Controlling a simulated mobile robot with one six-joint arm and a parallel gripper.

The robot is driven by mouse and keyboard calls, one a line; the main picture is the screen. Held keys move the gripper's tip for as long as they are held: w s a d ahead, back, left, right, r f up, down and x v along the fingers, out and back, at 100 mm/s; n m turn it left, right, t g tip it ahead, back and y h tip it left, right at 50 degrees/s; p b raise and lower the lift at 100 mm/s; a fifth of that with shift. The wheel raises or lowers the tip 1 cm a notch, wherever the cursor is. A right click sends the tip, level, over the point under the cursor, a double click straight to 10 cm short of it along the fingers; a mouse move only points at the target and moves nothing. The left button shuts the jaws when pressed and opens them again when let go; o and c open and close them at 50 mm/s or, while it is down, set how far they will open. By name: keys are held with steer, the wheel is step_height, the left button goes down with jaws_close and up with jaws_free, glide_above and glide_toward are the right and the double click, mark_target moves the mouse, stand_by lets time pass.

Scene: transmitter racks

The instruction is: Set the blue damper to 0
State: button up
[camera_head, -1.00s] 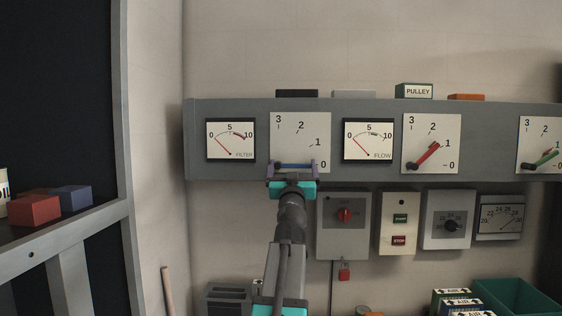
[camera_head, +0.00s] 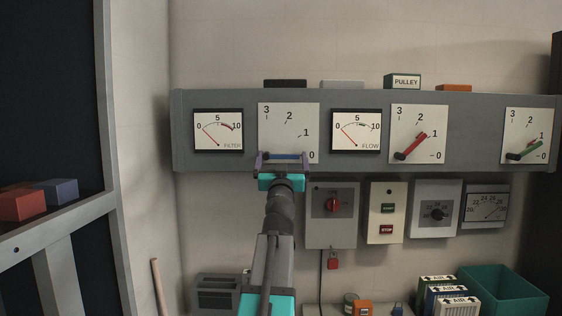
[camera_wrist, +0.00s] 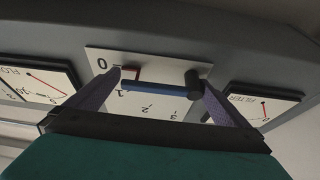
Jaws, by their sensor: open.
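The blue damper (camera_head: 287,156) is a lever on a white dial plate (camera_head: 275,118) marked 0 to 3. Its dark pivot is at the plate's lower left. In the head view the lever lies about level, its free end toward the 0. The wrist view shows the plate upside down, with the blue lever (camera_wrist: 158,87) near the 0 and a short red mark beside that number. My gripper (camera_head: 283,161) is open, with one finger near the pivot and the other near the lever's free end. I cannot tell whether either finger touches it.
Gauges FILTER (camera_head: 218,130) and FLOW (camera_head: 356,131) flank the plate. A red damper (camera_head: 411,146) and a green damper (camera_head: 526,150) are further right. A box with a red knob (camera_head: 332,204) and a start/stop box (camera_head: 386,213) hang below the panel.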

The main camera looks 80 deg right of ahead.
steer(key=shift+a, duration=0.1)
steer(key=b+v, duration=0.7)
steer(key=v, duration=0.6)
steer(key=shift+a+f+b, duration=0.15)
steer(key=shift+f+b, duration=0.05)
steer(key=shift+b, duration=0.2)
steer(key=shift+a, duration=0.1)
stand_by(0.4)
stand_by(0.5)
